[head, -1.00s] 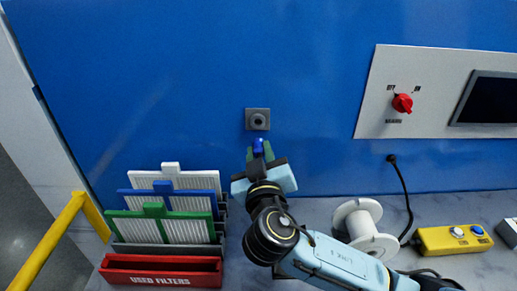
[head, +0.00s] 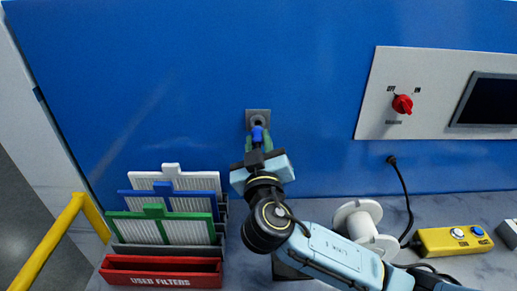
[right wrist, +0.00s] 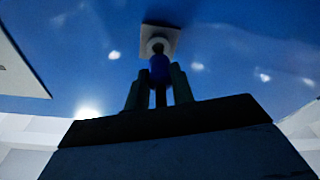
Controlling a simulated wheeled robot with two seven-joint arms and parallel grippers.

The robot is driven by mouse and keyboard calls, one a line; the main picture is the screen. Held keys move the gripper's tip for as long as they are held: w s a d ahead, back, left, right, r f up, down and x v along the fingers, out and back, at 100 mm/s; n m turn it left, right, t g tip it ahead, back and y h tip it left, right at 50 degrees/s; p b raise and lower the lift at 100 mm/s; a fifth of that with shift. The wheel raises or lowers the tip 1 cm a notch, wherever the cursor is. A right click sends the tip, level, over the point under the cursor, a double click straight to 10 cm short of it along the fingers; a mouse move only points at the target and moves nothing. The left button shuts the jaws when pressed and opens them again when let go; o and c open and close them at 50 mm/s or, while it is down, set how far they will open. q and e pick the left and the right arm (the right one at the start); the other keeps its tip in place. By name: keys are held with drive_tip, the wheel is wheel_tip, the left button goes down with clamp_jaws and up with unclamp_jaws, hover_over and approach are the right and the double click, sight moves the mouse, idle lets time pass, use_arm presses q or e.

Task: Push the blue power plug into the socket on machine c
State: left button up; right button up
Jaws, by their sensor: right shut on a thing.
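The blue power plug (head: 257,134) is held between the fingers of my right gripper (head: 257,144), which is shut on it. The socket (head: 258,114) is a grey square plate with a round opening on the blue machine wall. The plug's front end overlaps the lower part of the socket in the head view. In the right wrist view the plug (right wrist: 159,68) points at the round ring of the socket (right wrist: 160,40), close to it. I cannot tell whether the plug touches the socket or is in it. My left gripper is not in view.
Several filters (head: 172,205) stand in a rack at the left, behind a red used-filters bin (head: 160,272). A white spool (head: 362,228), a black cable (head: 405,200) and a yellow control box (head: 452,240) are at the right. A panel with a red knob (head: 402,104) is on the wall.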

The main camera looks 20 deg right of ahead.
sight(259, 135)
drive_tip(key=shift+x, duration=1.35)
drive_tip(key=shift+f, duration=0.2)
drive_tip(key=shift+f+b, duration=0.1)
drive_tip(key=shift+b, duration=0.6)
idle(0.8)
drive_tip(key=shift+w+d, duration=0.2)
drive_tip(key=shift+w, duration=0.25)
idle(0.4)
drive_tip(key=o, duration=1)
drive_tip(key=shift+o, duration=0.2)
drive_tip(key=b+v, duration=0.2)
drive_tip(key=v, duration=1.1)
